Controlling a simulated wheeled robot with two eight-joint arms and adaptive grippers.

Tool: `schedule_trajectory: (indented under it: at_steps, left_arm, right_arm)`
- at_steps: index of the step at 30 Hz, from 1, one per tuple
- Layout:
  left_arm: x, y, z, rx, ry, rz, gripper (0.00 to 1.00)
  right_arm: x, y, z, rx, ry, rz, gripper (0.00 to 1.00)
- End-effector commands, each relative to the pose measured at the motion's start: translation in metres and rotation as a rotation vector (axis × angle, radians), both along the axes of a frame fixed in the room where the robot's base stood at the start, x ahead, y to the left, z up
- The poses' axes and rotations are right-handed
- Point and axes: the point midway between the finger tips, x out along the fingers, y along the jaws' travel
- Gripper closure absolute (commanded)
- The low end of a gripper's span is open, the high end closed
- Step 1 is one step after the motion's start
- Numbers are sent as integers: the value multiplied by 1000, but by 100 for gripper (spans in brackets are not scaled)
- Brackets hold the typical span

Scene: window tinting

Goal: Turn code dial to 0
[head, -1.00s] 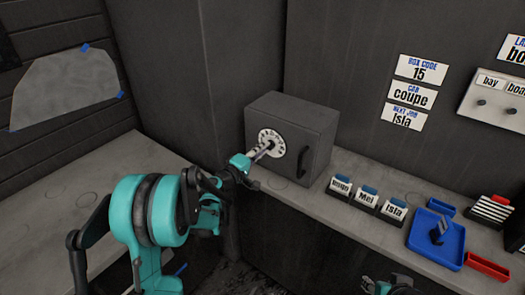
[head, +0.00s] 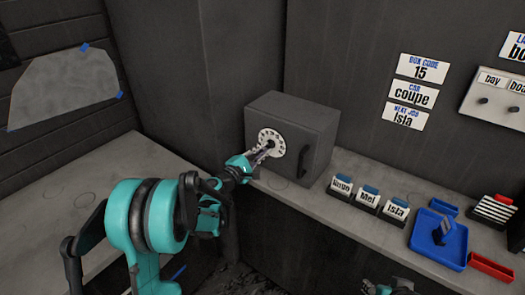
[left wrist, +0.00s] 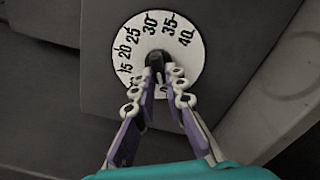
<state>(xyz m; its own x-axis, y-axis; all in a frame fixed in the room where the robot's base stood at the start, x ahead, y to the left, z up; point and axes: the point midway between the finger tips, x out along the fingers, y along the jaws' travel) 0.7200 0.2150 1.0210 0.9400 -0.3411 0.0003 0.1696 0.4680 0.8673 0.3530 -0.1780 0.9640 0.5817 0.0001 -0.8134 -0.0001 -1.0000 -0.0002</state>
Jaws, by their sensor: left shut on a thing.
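The grey safe-like box (head: 306,125) stands on the counter and carries a round white code dial (head: 268,134) on its front. In the left wrist view, the dial face (left wrist: 195,62) shows 15, 20, 25, 30, 35 and 40, with the lower part hidden behind my fingers. A dark knob (left wrist: 154,58) sticks out at its centre. My left gripper (head: 266,149) is shut on the knob; its fingertips also show in the left wrist view (left wrist: 160,80). I cannot tell which number is set. My right gripper (head: 384,288) shows only partly at the bottom edge.
The box has a dark handle (head: 302,162) right of the dial. Name card holders (head: 367,198), a blue tray (head: 426,247) and a red tray (head: 490,268) stand along the counter. A wall card (head: 422,68) reads BOX CODE 15. The left counter (head: 70,190) is mostly clear.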

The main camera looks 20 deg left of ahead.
Motion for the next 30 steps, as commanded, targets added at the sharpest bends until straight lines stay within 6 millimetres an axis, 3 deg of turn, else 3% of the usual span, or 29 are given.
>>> schedule_trajectory:
  at_steps: [15, 16, 18, 30]
  left_arm:
    - [0, 0, -1, -17, 7, -1, 100]
    - [0, 0, -1, -17, 7, -1, 83]
    - [0, 0, -1, -17, 6, 0, 67]
    - [-7, 3, 0, -16, 6, 1, 67]
  right_arm:
    - [0, 0, 0, 0, 0, 0, 60]
    - [0, 0, 0, 0, 0, 0, 60]
    - [0, 0, 0, 0, 0, 0, 60]
    - [0, 0, 0, 0, 0, 0, 60]
